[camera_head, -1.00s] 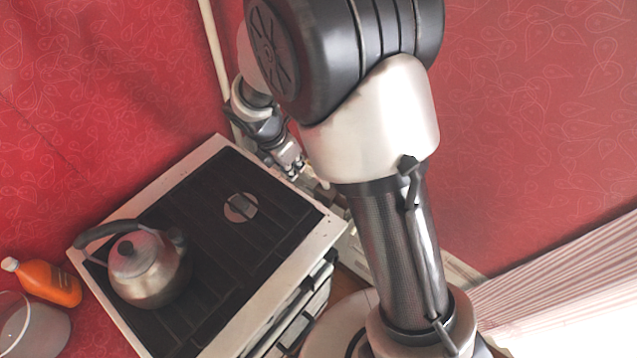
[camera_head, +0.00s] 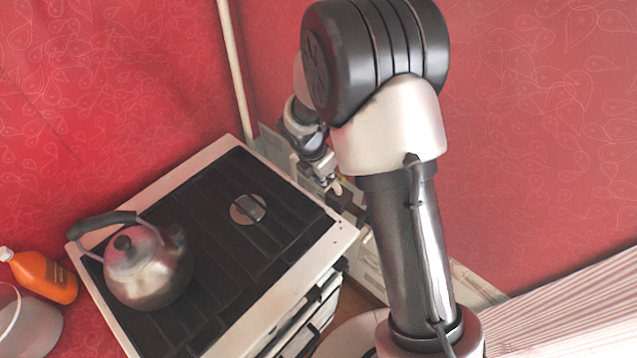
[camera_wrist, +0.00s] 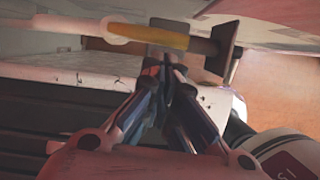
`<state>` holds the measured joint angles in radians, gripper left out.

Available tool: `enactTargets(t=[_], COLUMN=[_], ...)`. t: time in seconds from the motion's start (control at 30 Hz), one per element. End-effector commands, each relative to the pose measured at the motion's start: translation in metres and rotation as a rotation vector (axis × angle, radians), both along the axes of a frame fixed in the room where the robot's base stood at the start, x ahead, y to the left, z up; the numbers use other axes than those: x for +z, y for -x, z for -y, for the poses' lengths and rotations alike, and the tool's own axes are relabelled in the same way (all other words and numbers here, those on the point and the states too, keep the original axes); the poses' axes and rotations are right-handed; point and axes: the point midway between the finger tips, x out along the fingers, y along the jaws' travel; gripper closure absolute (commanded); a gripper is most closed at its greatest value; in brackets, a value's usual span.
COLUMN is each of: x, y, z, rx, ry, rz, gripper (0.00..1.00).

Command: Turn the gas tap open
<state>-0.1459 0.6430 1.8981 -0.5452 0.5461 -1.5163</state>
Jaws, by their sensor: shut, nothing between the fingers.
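The yellow lever of the gas tap (camera_wrist: 150,37) shows at the top of the wrist view, beside a pale pipe end on its left and a dark plate on its right. In the head view only a small yellowish bit (camera_head: 337,186) shows there, partly hidden by my arm. My gripper (camera_wrist: 167,62) is shut and empty, its fingertips just below the lever in the wrist view. I cannot tell whether they touch it. In the head view my gripper (camera_head: 328,180) is beside the stove's right back side.
The stove (camera_head: 300,285) stands left of my arm, with a kettle (camera_head: 148,268) on its near left. An orange bottle (camera_head: 42,275) and a pot (camera_head: 32,330) are further left. A pale pipe (camera_head: 237,75) runs up the red wall. A pale labelled rounded thing (camera_wrist: 285,150) shows at lower right.

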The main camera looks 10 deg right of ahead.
Motion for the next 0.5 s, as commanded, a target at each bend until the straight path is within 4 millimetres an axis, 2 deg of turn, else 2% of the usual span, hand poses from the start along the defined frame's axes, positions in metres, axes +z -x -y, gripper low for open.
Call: enactTargets(t=[0.5], x=[0.0010], y=[-0.0025], z=[0.0068], rx=[0.027], ry=[0.000], rz=[-0.002], gripper=[1.00])
